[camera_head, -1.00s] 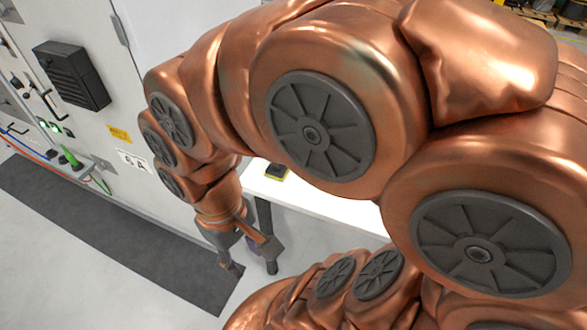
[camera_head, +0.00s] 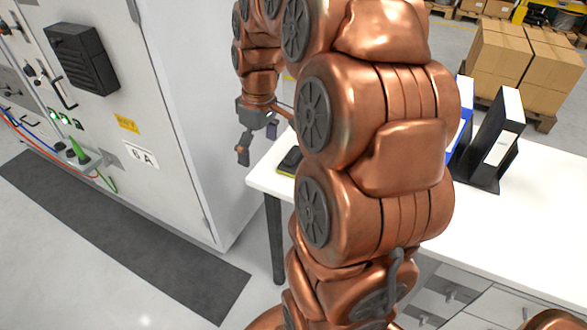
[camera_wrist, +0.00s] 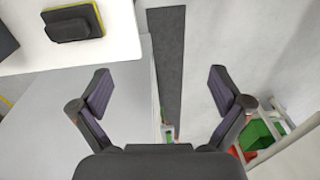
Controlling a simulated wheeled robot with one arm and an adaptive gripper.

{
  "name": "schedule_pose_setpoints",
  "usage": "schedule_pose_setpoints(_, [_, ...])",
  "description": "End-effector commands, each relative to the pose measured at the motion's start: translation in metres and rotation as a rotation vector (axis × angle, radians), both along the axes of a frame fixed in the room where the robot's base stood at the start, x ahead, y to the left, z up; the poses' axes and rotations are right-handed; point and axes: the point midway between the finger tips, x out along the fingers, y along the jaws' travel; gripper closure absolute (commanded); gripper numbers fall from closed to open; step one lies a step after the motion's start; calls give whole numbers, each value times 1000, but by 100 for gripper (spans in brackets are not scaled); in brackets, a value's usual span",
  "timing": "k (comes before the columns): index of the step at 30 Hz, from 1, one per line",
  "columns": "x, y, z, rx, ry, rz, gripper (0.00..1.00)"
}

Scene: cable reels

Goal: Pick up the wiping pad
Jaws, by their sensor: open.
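The wiping pad appears to be the dark block with a yellow-green edge (camera_head: 289,161) lying on the white table near its left end, partly hidden behind my arm. In the wrist view the pad (camera_wrist: 74,23) lies flat at the upper left, with a black raised top and yellow-green rim. My gripper (camera_head: 257,143) points down to the left of the table end, apart from the pad. In the wrist view my gripper (camera_wrist: 160,75) has its fingers wide apart with nothing between them.
A white table (camera_head: 500,225) extends right, with black and blue binders (camera_head: 493,140) standing on it. A grey cabinet (camera_head: 185,110) stands on the left, with a dark floor mat (camera_head: 130,240) before it. Cardboard boxes (camera_head: 520,60) stand behind.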

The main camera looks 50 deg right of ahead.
Motion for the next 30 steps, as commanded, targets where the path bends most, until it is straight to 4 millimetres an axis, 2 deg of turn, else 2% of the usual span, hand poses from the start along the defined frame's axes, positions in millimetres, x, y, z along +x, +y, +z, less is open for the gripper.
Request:
schedule_pose_setpoints(1, [7,-25,-16,1,-11,-3,0])
schedule_pose_setpoints(6, [20,-91,-37,-16,-50,18,0])
schedule_pose_setpoints(9, [22,-120,-45,-27,-65,25,0])
schedule_pose_setpoints(12, [21,-138,-50,-34,-73,30,0])
schedule_pose_setpoints(17, [21,-146,-58,-36,-76,35,0])
schedule_pose_setpoints(30, [25,-145,-95,-35,-72,36,0])
